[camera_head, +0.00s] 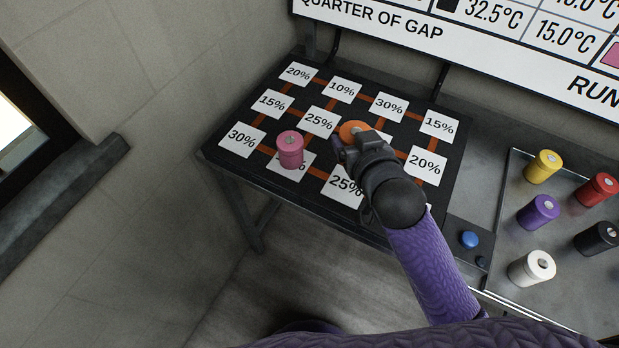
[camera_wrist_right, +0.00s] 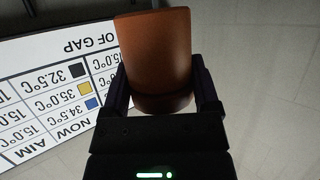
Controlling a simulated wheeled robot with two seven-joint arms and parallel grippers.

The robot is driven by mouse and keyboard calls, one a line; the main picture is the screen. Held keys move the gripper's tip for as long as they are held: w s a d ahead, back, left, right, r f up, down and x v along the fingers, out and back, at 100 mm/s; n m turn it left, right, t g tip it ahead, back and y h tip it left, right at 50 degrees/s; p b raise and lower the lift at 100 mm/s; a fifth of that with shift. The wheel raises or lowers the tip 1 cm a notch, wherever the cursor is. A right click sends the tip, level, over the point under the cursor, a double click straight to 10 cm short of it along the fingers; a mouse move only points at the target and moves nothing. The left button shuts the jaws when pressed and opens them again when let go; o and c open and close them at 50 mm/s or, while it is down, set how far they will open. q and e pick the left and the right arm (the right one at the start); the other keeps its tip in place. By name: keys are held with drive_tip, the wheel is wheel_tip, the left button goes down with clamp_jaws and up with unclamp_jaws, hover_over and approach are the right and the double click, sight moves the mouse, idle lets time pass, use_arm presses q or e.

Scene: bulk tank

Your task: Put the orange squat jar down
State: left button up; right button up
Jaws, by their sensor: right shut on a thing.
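The orange squat jar (camera_head: 353,130) is at my right gripper (camera_head: 345,146), over the black board with white percentage cards. In the right wrist view the orange jar (camera_wrist_right: 157,55) sits between the two fingers of my right gripper (camera_wrist_right: 160,92), which is shut on it. The gripper and arm hide part of the jar and the cards under it in the head view. I cannot tell whether the jar touches the board (camera_head: 215,150). My left gripper is not in view.
A pink jar (camera_head: 290,150) stands on a card left of my right gripper. A tray (camera_head: 504,200) at right holds yellow (camera_head: 543,167), red (camera_head: 597,190), purple (camera_head: 538,212), black (camera_head: 596,238) and white (camera_head: 531,268) jars. A blue button (camera_head: 468,240) sits beside it. A sign (camera_head: 400,30) stands behind.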

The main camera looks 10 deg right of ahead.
wheel_tip(320, 180, down, 10)
drive_tip(key=b, duration=0.4)
drive_tip(key=shift+d, duration=0.1)
drive_tip(key=shift+r, duration=0.15)
drive_tip(key=o, duration=1.2)
drive_tip(key=shift+s+r, duration=0.2)
drive_tip(key=shift+s, duration=0.15)
drive_tip(key=p+v, duration=0.3)
drive_tip(key=v, duration=0.8)
drive_tip(key=shift+s+d, duration=0.1)
drive_tip(key=shift+d, duration=0.05)
